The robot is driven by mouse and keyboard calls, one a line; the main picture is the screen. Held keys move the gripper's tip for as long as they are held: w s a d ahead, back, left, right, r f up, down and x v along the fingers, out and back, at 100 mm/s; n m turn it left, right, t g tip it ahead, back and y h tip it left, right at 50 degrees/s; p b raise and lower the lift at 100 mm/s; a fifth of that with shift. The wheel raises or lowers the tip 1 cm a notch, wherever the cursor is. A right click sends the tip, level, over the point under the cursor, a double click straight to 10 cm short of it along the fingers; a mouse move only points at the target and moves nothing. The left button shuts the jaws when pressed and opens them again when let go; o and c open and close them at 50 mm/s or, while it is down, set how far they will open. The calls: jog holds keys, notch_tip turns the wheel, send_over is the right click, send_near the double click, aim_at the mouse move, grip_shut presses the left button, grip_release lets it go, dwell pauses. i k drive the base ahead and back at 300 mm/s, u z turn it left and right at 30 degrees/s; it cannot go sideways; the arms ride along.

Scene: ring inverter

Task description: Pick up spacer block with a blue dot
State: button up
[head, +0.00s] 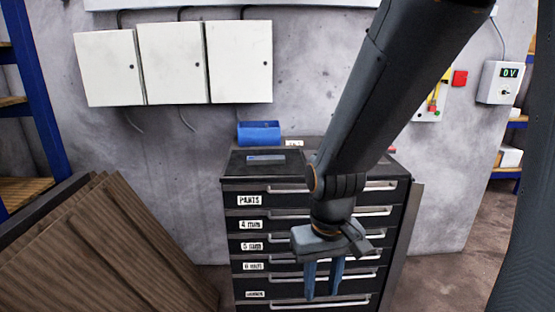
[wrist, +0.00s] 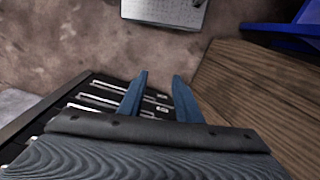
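I cannot make out a spacer block with a blue dot in either view. A small flat grey-blue item (head: 265,158) lies on top of the black drawer cabinet (head: 238,170), too small to identify. A blue bin (head: 259,132) stands behind it on the cabinet top; its contents are hidden. My gripper (head: 322,294) hangs pointing down in front of the cabinet's lower drawers, below the top. Its two blue fingers are apart with nothing visible between them, as the wrist view also shows (wrist: 160,76).
The cabinet's labelled drawers look shut. Brown corrugated panels (head: 100,240) lean at the left, by a blue shelf rack (head: 38,80). White wall boxes (head: 170,63) hang above. A meter reading "0V" (head: 499,83) is at the right. A light plate (wrist: 165,9) lies on the floor.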

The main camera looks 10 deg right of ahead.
aim_at(256, 160)
jog(key=i, duration=0.95)
